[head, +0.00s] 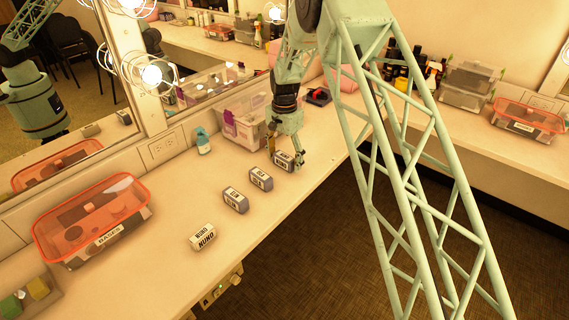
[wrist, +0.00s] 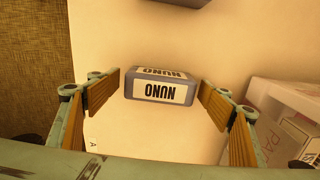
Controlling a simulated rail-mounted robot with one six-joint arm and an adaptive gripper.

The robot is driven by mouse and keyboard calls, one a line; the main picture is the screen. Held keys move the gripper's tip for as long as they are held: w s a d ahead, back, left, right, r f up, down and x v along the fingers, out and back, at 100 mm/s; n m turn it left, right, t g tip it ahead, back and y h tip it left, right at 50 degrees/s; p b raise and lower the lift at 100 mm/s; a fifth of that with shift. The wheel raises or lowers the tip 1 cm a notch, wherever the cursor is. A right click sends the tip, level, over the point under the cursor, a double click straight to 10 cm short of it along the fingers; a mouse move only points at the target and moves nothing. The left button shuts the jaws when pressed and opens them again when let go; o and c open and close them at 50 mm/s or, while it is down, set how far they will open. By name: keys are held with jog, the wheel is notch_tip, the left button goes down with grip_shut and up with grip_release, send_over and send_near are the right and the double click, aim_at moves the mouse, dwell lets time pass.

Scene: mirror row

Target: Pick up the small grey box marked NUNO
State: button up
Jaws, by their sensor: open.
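A small grey box (wrist: 160,88) with a white label reading NUNO, upside down in the wrist view, lies on the counter between the fingertips of my gripper (wrist: 159,84). My gripper is open, with a gap between each finger and the box. In the head view the same grey box (head: 284,161) is at the far end of a row of small boxes, and my gripper (head: 286,155) reaches down over it. The fingers partly cover it there.
Two grey boxes (head: 261,179) (head: 235,200) and a paler box (head: 203,237) marked NUNO continue the row towards the front. A clear bin (head: 243,125) and a small bottle (head: 203,141) stand by the mirror. An orange-lidded container (head: 92,218) is at left.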

jog(key=shift+f, duration=0.35)
dwell(0.3)
jog(key=c, duration=1)
